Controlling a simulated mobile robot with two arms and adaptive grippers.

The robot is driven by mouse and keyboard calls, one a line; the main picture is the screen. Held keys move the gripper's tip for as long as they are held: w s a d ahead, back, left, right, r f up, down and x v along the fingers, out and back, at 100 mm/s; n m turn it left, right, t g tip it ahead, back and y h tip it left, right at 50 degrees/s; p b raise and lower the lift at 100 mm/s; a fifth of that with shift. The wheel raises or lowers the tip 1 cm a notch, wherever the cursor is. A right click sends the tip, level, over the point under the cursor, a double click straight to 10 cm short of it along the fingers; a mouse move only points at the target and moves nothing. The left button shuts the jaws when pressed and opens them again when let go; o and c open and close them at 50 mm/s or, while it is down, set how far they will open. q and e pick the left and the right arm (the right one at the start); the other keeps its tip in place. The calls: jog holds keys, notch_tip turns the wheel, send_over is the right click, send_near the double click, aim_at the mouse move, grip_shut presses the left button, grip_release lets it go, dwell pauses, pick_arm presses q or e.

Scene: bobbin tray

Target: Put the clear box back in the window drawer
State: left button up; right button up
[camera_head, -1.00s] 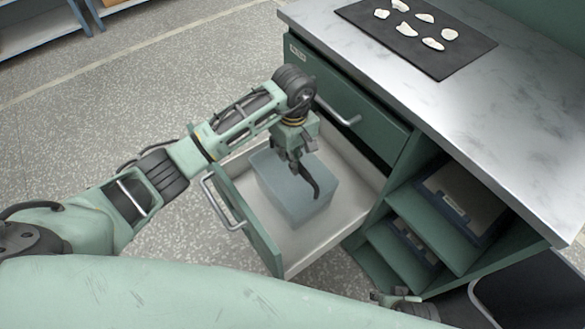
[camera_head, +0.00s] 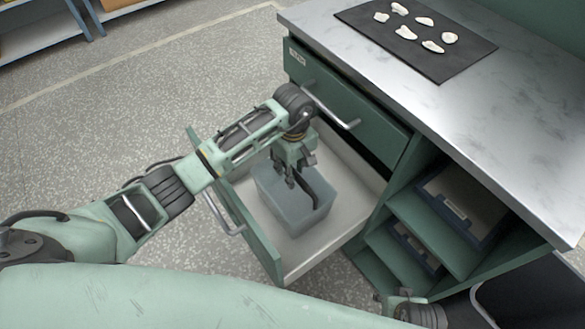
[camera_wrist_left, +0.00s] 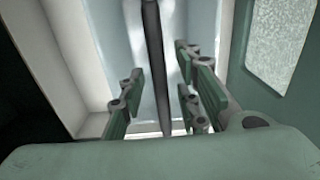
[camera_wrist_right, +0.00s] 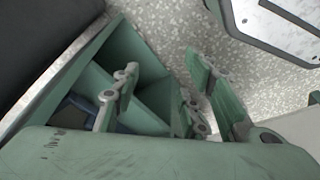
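The clear box (camera_head: 290,222), pale blue and see-through, sits inside the pulled-out lower drawer (camera_head: 350,215). It also shows in the left wrist view (camera_wrist_left: 110,50). A dark bar, apparently the box's handle (camera_wrist_left: 152,50), runs between my left fingers. My left gripper (camera_head: 290,178) is down over the box. In the left wrist view its fingers (camera_wrist_left: 160,85) stand apart with gaps beside the bar. A green panel with a window (camera_wrist_left: 280,45) is at the right there. My right gripper (camera_head: 385,298) is low beside the cabinet; its fingers (camera_wrist_right: 160,75) are apart and empty.
A closed upper drawer (camera_head: 340,105) with a bar handle is just above the open one. Open shelves (camera_head: 430,235) holding trays are to the right. A dark mat (camera_head: 420,45) with several white pieces lies on the worktop (camera_head: 500,110). Floor at left is clear.

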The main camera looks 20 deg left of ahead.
pick_arm(q)
jog(key=shift+r, duration=0.3)
notch_tip(320, 180, up, 12)
jog(key=p, duration=0.1)
jog(key=shift+f, duration=0.25)
pick_arm(e)
jog(key=f, duration=0.1)
jog(key=s+f, duration=0.1)
jog(key=f, duration=0.1)
jog(key=s+f, duration=0.1)
jog(key=f, duration=0.1)
jog(key=shift+d, duration=0.15)
pick_arm(q)
jog(key=shift+w, duration=0.1)
